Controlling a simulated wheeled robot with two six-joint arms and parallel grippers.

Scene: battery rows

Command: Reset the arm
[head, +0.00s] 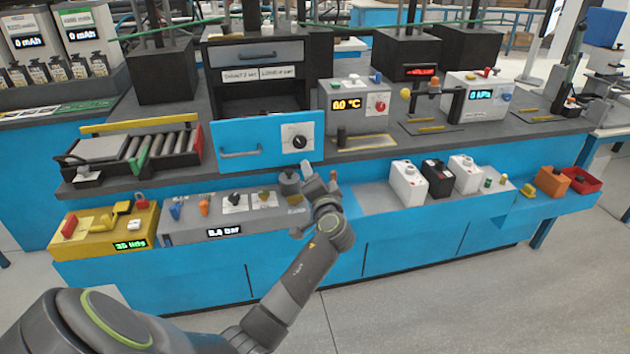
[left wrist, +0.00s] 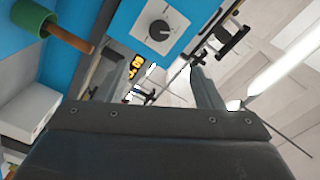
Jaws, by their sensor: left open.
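My left arm enters the head view from the lower left and reaches up to the bench front. Its gripper (head: 318,174) is near the bench's front edge, just below the blue panel (head: 262,128) with a black dial (head: 299,142). In the left wrist view my left gripper (left wrist: 165,85) has its two fingers spread apart, with nothing between them. The dial (left wrist: 160,30) on the blue panel shows beyond the fingers. My right gripper is in neither view.
A grey box (head: 222,220) with several knobs and a yellow box (head: 103,229) sit left of the gripper. White and black batteries (head: 407,182) stand to the right. A roller conveyor (head: 140,150) lies at the left. The floor in front (head: 450,305) is clear.

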